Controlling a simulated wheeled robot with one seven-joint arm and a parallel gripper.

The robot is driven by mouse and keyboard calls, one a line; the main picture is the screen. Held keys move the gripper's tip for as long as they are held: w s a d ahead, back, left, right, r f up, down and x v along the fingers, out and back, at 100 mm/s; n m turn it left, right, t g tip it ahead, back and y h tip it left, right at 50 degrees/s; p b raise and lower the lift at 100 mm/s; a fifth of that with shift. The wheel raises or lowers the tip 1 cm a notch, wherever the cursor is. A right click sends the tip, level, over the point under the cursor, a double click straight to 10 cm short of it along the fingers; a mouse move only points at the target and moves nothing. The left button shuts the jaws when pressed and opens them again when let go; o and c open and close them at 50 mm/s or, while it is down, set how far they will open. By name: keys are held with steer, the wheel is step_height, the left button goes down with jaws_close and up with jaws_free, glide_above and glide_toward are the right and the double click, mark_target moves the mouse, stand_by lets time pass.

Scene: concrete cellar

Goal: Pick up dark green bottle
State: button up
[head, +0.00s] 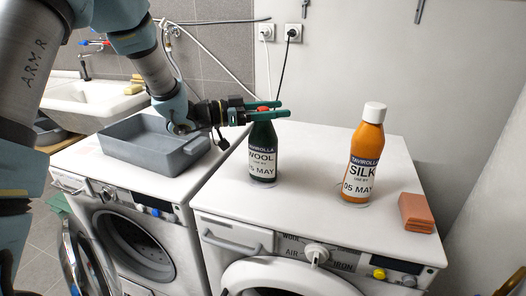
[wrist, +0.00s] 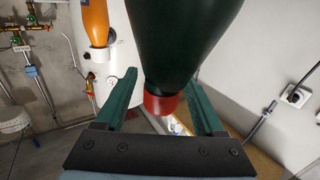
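The dark green bottle (head: 263,150) has a red cap and a white "WOOL" label. It stands upright on the right-hand washing machine, near that top's left edge. My gripper (head: 266,108) reaches in from the left at the height of its cap. In the wrist view, the bottle (wrist: 180,40) appears cap downward, with its neck and red cap between the two green fingers of my gripper (wrist: 164,97). Gaps show on both sides, so the fingers are open and not pressed on it. The bottle's label is out of the wrist view.
An orange "SILK" bottle (head: 364,160) with a white cap stands to the right. Orange-pink blocks (head: 416,212) lie at the right edge. A grey tray (head: 128,152) sits on the left machine. Wall sockets (head: 293,33) with cables are behind. The white top (head: 300,215) in front is clear.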

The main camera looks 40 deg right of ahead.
jaws_close()
stand_by(0.3)
stand_by(0.9)
